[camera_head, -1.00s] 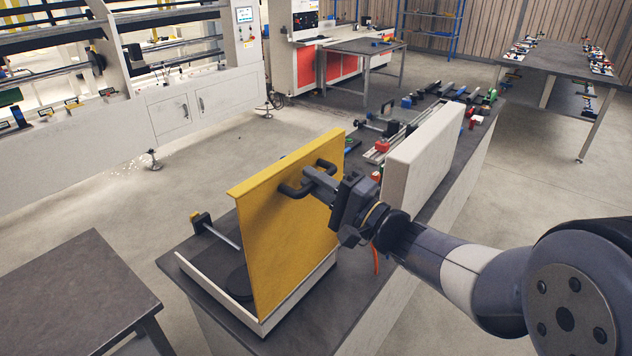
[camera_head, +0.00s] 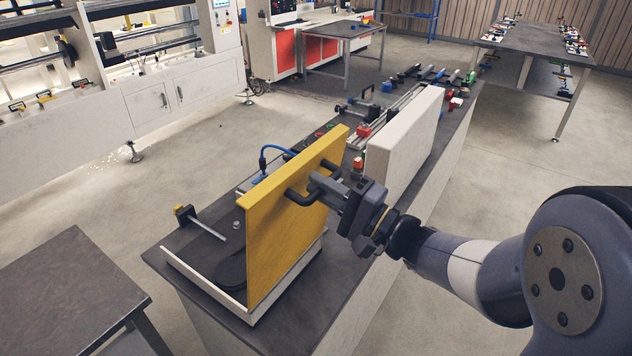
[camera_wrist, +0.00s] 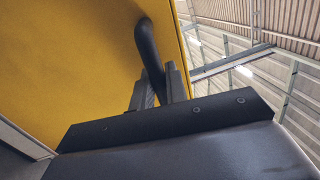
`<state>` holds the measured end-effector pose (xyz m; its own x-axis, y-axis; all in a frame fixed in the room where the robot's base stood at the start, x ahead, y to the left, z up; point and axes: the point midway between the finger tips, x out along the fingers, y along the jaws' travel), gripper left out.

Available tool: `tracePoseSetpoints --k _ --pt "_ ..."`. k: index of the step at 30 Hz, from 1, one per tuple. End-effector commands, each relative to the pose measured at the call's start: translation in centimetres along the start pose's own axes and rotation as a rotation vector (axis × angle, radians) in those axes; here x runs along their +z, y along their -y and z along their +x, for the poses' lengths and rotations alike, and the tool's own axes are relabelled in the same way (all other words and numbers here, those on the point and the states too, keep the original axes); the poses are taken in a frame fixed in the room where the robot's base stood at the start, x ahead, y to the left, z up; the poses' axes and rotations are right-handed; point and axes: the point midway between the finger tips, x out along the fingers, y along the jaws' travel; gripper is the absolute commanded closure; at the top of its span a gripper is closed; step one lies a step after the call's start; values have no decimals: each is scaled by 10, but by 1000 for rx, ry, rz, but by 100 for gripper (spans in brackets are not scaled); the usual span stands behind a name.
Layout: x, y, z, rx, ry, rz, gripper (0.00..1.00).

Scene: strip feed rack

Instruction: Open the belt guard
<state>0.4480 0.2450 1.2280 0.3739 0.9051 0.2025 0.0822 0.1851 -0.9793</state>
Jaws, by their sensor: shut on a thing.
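The yellow belt guard (camera_head: 278,232) stands swung up, close to upright, over a low white-edged base (camera_head: 205,284) on the bench. A dark belt part (camera_head: 232,271) shows partly behind the guard's lower edge. My gripper (camera_head: 318,184) is shut on the guard's black handle (camera_head: 297,196), on the panel's right-hand face. In the wrist view the two fingers (camera_wrist: 160,88) clasp the handle bar (camera_wrist: 147,45), with the yellow panel (camera_wrist: 70,55) filling the left side. The guard's hinge is not clearly visible.
A white upright panel (camera_head: 404,145) stands on the bench just beyond the guard. A rod on a black stand (camera_head: 190,218) lies left of it. A blue cable (camera_head: 268,158) runs behind the guard. A dark table (camera_head: 65,300) is at the lower left; floor between is clear.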

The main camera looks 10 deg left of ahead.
Motion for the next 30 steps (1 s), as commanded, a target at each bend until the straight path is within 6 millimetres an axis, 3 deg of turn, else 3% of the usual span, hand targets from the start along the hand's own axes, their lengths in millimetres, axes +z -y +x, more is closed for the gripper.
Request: tracePoseSetpoints --k 2,3,9,20,30 --pt "0 -4 -2 8 -1 4 100" --pt "0 -4 -2 8 -1 4 85" --pt "0 -4 -1 7 -1 4 69" --pt "0 -3 -7 4 -1 3 68" --pt "-1 -4 -63 5 -7 2 68"
